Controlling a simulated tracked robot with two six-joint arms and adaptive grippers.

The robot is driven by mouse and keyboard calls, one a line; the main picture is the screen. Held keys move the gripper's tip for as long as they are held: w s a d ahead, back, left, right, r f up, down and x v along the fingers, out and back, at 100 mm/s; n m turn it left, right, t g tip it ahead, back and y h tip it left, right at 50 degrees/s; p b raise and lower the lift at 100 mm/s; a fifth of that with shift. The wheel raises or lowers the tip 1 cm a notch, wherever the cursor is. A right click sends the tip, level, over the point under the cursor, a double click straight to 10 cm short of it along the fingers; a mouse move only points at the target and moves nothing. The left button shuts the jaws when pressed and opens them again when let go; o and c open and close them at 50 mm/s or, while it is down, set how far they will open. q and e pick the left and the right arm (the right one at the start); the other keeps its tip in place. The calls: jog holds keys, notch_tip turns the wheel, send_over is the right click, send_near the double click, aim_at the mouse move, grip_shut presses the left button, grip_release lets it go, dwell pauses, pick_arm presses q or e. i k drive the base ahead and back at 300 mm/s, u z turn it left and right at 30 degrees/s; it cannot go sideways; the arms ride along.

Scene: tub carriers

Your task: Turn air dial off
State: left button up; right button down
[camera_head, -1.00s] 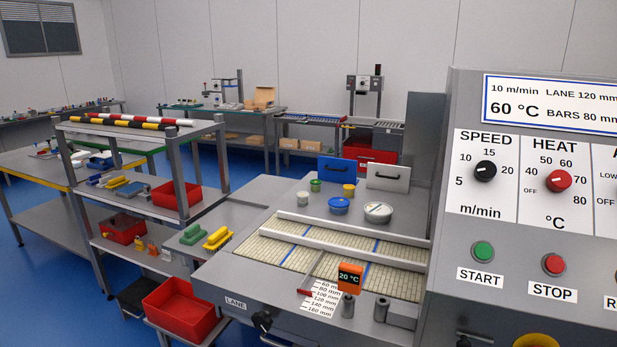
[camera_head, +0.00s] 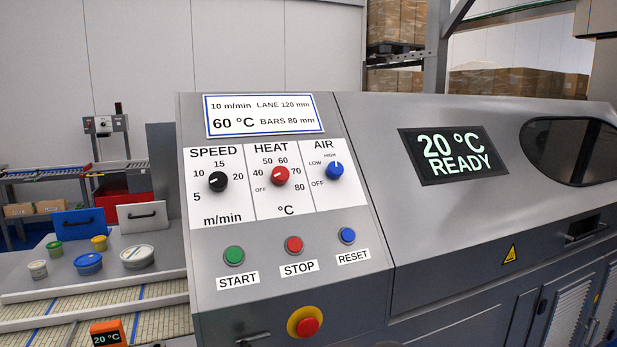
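The blue AIR dial (camera_head: 334,171) sits on the sloped grey control panel, at the right of the white label strip. Its white mark points up, near the HIGH label; the LOW and OFF labels lie to its left, OFF the lower. The red HEAT dial (camera_head: 280,176) is beside it, its mark turned to the lower left, toward OFF. The black SPEED dial (camera_head: 218,182) is further left. Neither of my grippers shows in the view, and nothing touches the dials.
Below the dials are the green START (camera_head: 234,255), red STOP (camera_head: 294,245) and blue RESET (camera_head: 347,236) buttons. A red emergency knob (camera_head: 307,326) sits lower. A screen (camera_head: 459,154) reads 20 °C READY. Tubs (camera_head: 88,264) stand at the left. The space before the panel is clear.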

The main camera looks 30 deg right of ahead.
aim_at(334, 171)
jog(key=u, duration=2.2)
jog(key=i, duration=0.1)
jog(key=z, duration=3.25)
jog(key=k, duration=0.5)
jog(key=z, duration=1)
jog(key=i, duration=1.2)
jog(key=u, duration=1.5)
jog(key=k, duration=0.15)
jog(key=u, duration=0.1)
